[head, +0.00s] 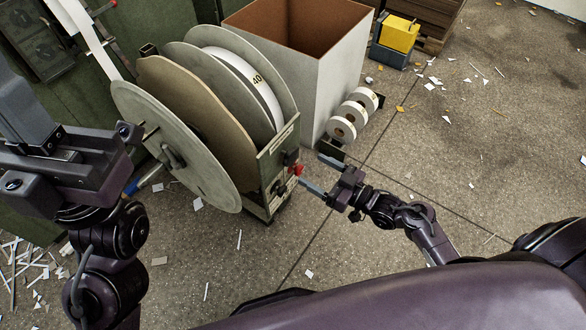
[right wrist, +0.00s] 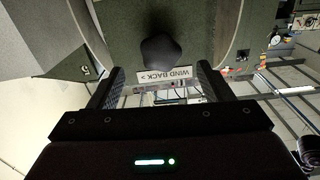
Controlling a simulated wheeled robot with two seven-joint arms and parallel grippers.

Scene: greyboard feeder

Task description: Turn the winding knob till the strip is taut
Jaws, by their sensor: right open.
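The dark winding knob (right wrist: 161,52) shows in the right wrist view, ahead of and between my right fingers, on a grey-green panel above a "WIND BACK >" label (right wrist: 165,77). My right gripper (head: 312,171) is open beside the front of the reel stand (head: 279,160); its fingers also show in the right wrist view (right wrist: 160,85). I see no contact with the knob. A red part (head: 296,169) shows by the fingertips. The white strip (head: 97,38) runs up at the upper left of the reel; I cannot tell its tension. My left gripper (head: 62,160) is at the left, its jaws unclear.
The reel has large grey-green discs (head: 175,150) and a brown board disc (head: 200,115). A tall open box (head: 350,80) stands behind it, with several white rolls (head: 343,131) beside it. A yellow bin (head: 399,34) is farther back. Paper scraps litter the otherwise clear floor at right.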

